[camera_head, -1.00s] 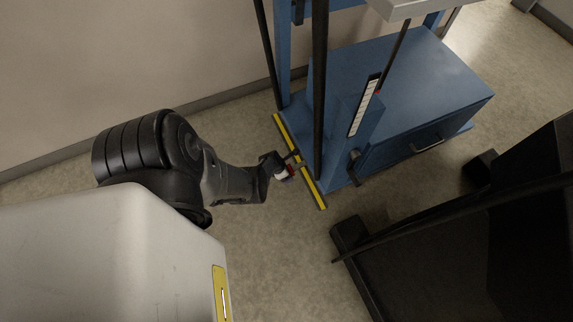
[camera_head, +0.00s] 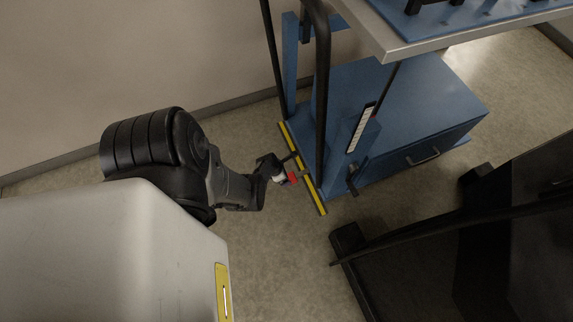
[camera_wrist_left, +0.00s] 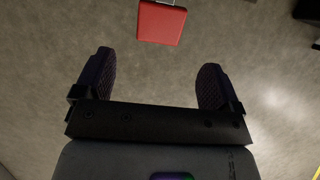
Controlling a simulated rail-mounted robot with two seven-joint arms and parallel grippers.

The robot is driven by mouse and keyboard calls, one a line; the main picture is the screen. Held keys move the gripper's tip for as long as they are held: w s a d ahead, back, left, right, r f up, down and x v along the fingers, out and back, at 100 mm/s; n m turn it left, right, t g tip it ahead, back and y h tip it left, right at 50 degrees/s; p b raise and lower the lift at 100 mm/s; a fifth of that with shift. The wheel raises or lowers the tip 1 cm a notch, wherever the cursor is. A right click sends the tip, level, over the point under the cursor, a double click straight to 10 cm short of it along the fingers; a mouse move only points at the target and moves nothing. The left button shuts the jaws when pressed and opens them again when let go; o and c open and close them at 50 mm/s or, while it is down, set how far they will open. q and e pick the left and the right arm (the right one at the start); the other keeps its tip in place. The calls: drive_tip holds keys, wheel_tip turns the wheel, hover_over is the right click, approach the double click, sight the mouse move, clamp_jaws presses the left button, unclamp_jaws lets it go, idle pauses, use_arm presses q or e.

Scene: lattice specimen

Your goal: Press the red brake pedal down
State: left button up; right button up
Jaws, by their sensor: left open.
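The red brake pedal (camera_head: 292,178) sticks out low from the yellow-striped edge of the blue cart (camera_head: 368,85). In the left wrist view the pedal (camera_wrist_left: 161,23) is a flat red plate on a short metal arm, at the top centre. My left gripper (camera_head: 281,168) reaches low beside the pedal, close to it in the head view. In the left wrist view my left gripper (camera_wrist_left: 153,82) is open and empty, with the pedal beyond its fingertips, roughly between their lines. I cannot tell whether it touches the pedal. My right gripper is not in view.
A yellow strip (camera_head: 318,203) runs along the cart's lower edge. A grey-edged tabletop (camera_head: 460,42) overhangs at upper right. A dark framed object (camera_head: 400,250) stands on the floor at right. Bare floor (camera_head: 275,250) lies in front of the cart.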

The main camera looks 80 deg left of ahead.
use_arm(q)
drive_tip(key=shift+p+v, duration=2)
drive_tip(key=shift+v, duration=0.9)
drive_tip(key=shift+s, duration=0.1)
